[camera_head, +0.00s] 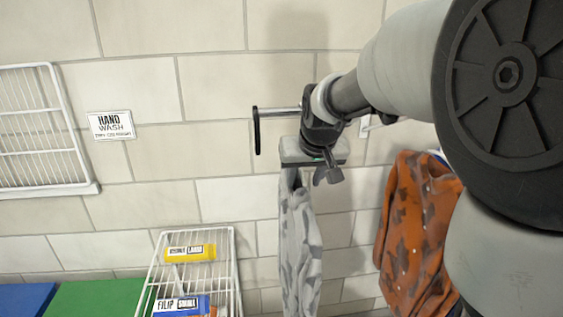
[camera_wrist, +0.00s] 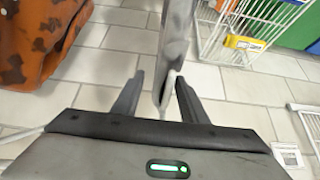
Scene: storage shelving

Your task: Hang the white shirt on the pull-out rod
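The white shirt (camera_head: 302,240), white with grey patches, hangs straight down in the head view, just under my gripper (camera_head: 327,173). In the wrist view the shirt (camera_wrist: 175,45) shows nearly edge-on as a narrow strip, its top reaching between the fingers of my gripper (camera_wrist: 160,77). The fingers stand apart, with gaps visible beside the cloth; I see no clear grip on it. The metal rod (camera_head: 279,112) with a dark end piece juts left from behind my wrist, above the shirt. What the shirt's top hangs from is hidden by my gripper.
An orange-brown patterned garment (camera_head: 415,230) hangs to the right, close to my arm. A white wire basket (camera_head: 232,270) with labelled packs stands lower left. A wire rack (camera_head: 92,188) and a hand-wash sign (camera_head: 111,125) are on the tiled wall at left.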

